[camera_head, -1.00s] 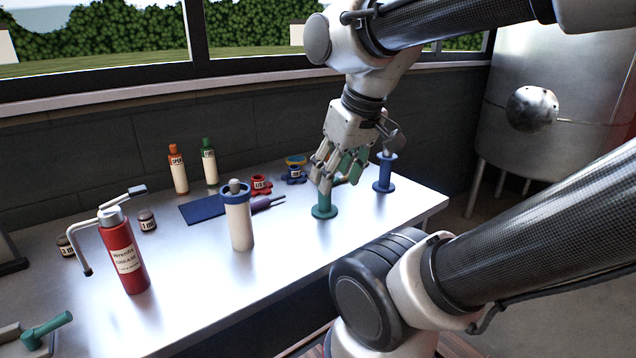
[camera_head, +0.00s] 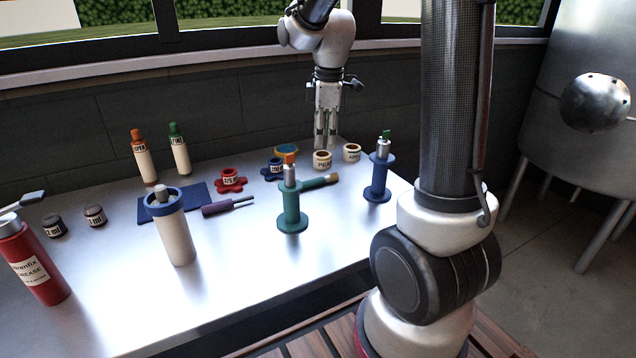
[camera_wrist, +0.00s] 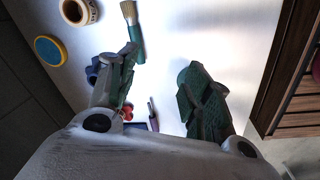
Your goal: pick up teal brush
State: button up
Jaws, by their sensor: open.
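The teal brush (camera_head: 316,184) lies on the bench behind the teal flanged stand (camera_head: 292,211), its tan bristles to the right and part of its handle behind the stand. In the wrist view the brush (camera_wrist: 137,38) shows at the top, bristles up, with its lower handle near or behind the left finger.
Two cream jars (camera_head: 322,160) stand just behind the brush. A blue flanged stand (camera_head: 377,180) is to its right. A purple-handled tool (camera_head: 222,207), a red jar (camera_head: 231,180) and a white cylinder with a blue collar (camera_head: 171,232) are to the left. The front middle of the bench is clear.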

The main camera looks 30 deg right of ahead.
aim_at(319, 181)
jog(key=w+f+n, duration=0.1)
jog(key=w+f, duration=0.1)
jog(key=f, duration=0.1)
jog(key=w+f+n, duration=0.2)
jog(key=w+f, duration=0.1)
jog(key=w+f+n+g, duration=0.1)
jog(key=w+f, duration=0.1)
jog(key=f, duration=0.1)
jog(key=shift+w+d+f+n, duration=0.2)
jog(key=shift+d+n, duration=0.1)
jog(key=shift+n, duration=0.1)
jog(key=f, duration=0.8)
jog(key=shift+w+a+f, duration=0.1)
jog(key=shift+w+a, duration=0.1)
jog(key=shift+a, duration=0.1)
grip_shut()
